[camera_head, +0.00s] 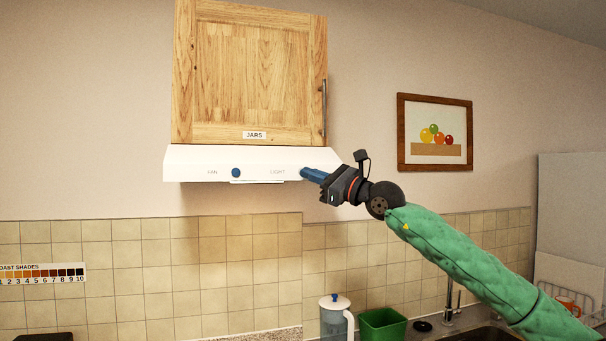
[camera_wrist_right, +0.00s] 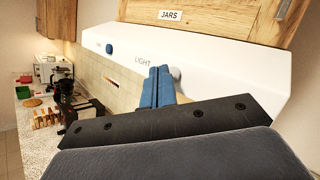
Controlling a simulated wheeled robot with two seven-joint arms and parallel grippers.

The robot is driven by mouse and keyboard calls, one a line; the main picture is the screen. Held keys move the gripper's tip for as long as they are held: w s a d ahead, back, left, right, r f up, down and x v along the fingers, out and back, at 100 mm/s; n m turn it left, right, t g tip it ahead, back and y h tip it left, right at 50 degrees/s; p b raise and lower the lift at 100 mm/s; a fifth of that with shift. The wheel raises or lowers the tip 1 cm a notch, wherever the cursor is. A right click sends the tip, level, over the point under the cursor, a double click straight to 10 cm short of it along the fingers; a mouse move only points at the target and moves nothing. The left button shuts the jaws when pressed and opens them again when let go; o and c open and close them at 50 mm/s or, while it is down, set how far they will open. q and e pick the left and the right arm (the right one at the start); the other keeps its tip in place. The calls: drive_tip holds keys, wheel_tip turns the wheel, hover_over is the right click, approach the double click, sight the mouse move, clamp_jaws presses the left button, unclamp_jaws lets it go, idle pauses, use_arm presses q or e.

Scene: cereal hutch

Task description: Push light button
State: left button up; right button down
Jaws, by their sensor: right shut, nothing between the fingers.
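The white range hood (camera_head: 200,160) carries a FAN label beside a blue button (camera_head: 236,172) and a LIGHT label (camera_head: 277,172) further right. In the right wrist view, a pale grey round light button (camera_wrist_right: 175,73) shows just right of the fingertips. In the head view it is hidden behind my gripper. My right gripper (camera_head: 304,173) is shut and empty, its blue fingers at the right end of the hood front. In the wrist view the fingertips (camera_wrist_right: 158,70) are close beside the button; I cannot tell if they touch it. My left gripper is not in view.
A wooden cabinet (camera_head: 250,70) labelled JARS hangs directly above the hood. A framed fruit picture (camera_head: 435,132) hangs to the right. Below are a pitcher (camera_head: 335,318), a green bin (camera_head: 382,325) and a tap (camera_head: 450,300). The space in front of the hood's left half is clear.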

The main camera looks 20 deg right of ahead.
drive_tip(key=shift+w, duration=0.4)
idle(0.4)
drive_tip(key=shift+b, duration=0.3)
drive_tip(key=shift+s+b, duration=0.5)
drive_tip(key=shift+b, duration=0.15)
